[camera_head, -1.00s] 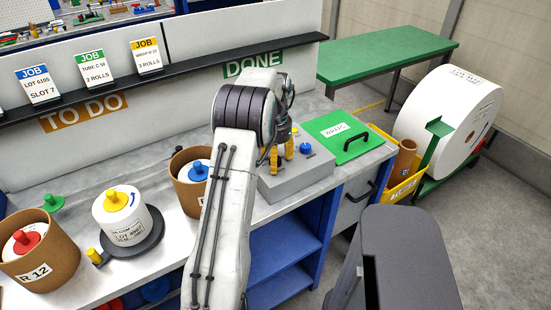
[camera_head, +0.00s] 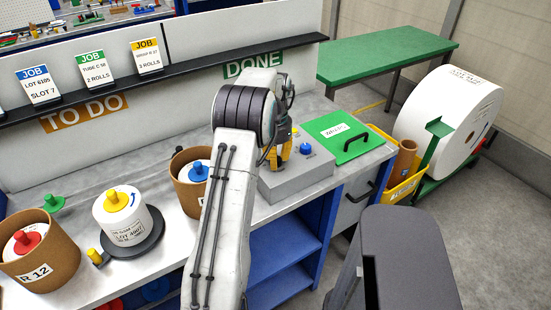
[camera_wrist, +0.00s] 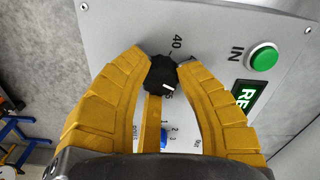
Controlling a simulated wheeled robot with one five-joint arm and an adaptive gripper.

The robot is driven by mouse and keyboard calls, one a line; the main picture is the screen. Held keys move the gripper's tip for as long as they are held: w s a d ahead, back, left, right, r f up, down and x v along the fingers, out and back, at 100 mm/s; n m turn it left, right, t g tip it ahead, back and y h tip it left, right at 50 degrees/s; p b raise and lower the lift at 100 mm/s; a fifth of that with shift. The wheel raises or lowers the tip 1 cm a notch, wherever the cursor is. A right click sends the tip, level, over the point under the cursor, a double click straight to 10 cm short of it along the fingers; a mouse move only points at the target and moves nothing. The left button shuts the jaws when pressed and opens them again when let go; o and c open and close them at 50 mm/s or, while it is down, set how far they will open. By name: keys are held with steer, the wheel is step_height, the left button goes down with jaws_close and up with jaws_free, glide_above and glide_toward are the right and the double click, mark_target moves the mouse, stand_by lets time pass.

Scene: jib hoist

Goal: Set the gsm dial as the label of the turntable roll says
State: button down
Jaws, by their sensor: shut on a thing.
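My gripper (camera_head: 282,153) is over the grey control box (camera_head: 292,183). In the wrist view its yellow fingers (camera_wrist: 165,66) are shut on a black dial knob (camera_wrist: 160,75). A white pointer mark on the knob faces lower right. The number 40 shows above the knob; another number below it is partly covered by a finger. The turntable roll (camera_head: 118,218) is white with a yellow plug (camera_head: 118,200) and stands on a dark turntable (camera_head: 146,243). Its label reads LOT 4907; the smaller lines are too small to read surely.
A blue knob (camera_head: 306,148) stands on the box beside my gripper; it is partly hidden in the wrist view (camera_wrist: 163,134). A green button (camera_wrist: 263,58) marked IN and a lit green display are at right there. A green lid (camera_head: 338,132) with a black handle lies right of the box.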

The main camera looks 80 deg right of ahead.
steer(key=m, duration=0.4)
steer(key=shift+f+m+p, duration=0.1)
steer(key=shift+m+p, duration=0.2)
steer(key=shift+p, duration=0.1)
steer(key=shift+a+m, duration=0.1)
steer(key=shift+m, duration=1.8)
steer(key=shift+f, duration=0.1)
steer(key=c, duration=0.8)
jaws_free()
steer(key=shift+r, duration=0.2)
step_height(320, 180, up, 12)
steer(key=shift+f, duration=0.1)
